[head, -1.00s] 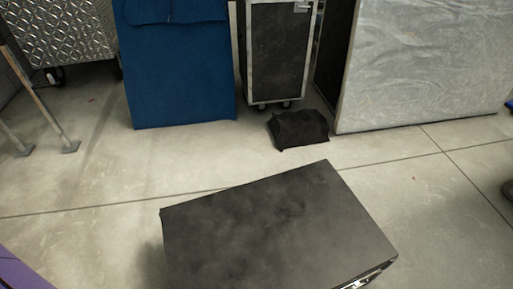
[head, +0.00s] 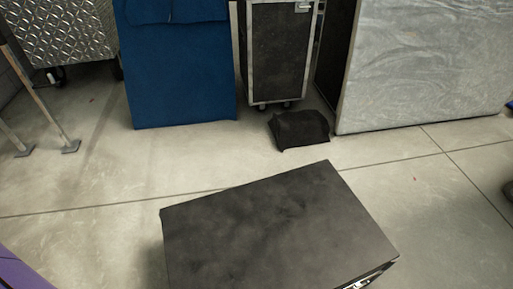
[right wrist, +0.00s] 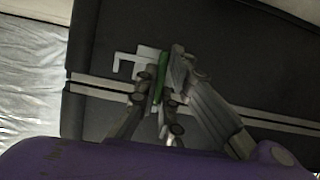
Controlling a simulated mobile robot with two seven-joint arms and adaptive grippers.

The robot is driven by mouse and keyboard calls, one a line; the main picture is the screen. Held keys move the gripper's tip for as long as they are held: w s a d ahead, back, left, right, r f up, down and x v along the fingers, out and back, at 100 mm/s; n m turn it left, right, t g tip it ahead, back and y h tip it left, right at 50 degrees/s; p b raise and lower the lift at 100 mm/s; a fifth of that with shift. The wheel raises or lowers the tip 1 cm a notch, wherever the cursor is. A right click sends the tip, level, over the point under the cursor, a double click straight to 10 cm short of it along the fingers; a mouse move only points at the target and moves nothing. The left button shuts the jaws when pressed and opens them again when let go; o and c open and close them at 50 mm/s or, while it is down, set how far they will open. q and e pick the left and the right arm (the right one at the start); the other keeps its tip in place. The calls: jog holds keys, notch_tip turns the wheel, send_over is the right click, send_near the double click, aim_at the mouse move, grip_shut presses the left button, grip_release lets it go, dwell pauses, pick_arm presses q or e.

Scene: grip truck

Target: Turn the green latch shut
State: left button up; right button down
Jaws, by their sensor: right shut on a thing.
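The green latch (right wrist: 158,84) shows in the right wrist view as a narrow green strip on the front of a dark case (right wrist: 105,55). My right gripper (right wrist: 163,92) is shut on the latch, with its fingers on both sides of it. The fingers hide much of the latch. A pale metal bracket (right wrist: 127,62) is beside it at the left, and a pale metal strip runs across the case. In the head view a black box top (head: 270,225) is at the bottom middle. No latch or gripper can be made out there. My left gripper is not in view.
In the head view a blue padded panel (head: 180,70), a dark wheeled case (head: 280,55) and a grey wrapped slab (head: 430,60) stand along the back. A small black bag (head: 300,130) lies on the floor before them. Open concrete floor surrounds the black box.

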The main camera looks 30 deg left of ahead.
pick_arm(q)
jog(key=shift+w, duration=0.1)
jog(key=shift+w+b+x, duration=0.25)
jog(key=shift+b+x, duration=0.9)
jog(key=shift+b, duration=0.7)
pick_arm(e)
jog(key=shift+s+a+f+n+t+h, duration=0.1)
jog(key=shift+n+t+h, duration=0.3)
jog(key=shift+n+t, duration=1.3)
jog(key=shift+s+f+n+t+h, duration=0.1)
jog(key=shift+n+t+h, duration=0.45)
jog(key=shift+n, duration=2.15)
jog(key=shift+a+f+n+t+h, duration=0.1)
jog(key=shift+n+t+h, duration=0.15)
jog(key=shift+n+t, duration=1.55)
jog(key=shift+d+n+g, duration=0.1)
jog(key=shift+n+g, duration=0.35)
jog(key=shift+n, duration=0.05)
jog(key=c, duration=1.9)
grip_release()
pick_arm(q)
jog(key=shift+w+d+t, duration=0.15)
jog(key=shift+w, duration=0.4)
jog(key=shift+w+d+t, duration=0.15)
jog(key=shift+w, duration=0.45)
pick_arm(e)
jog(key=shift+o, duration=0.2)
jog(key=v, duration=1.2)
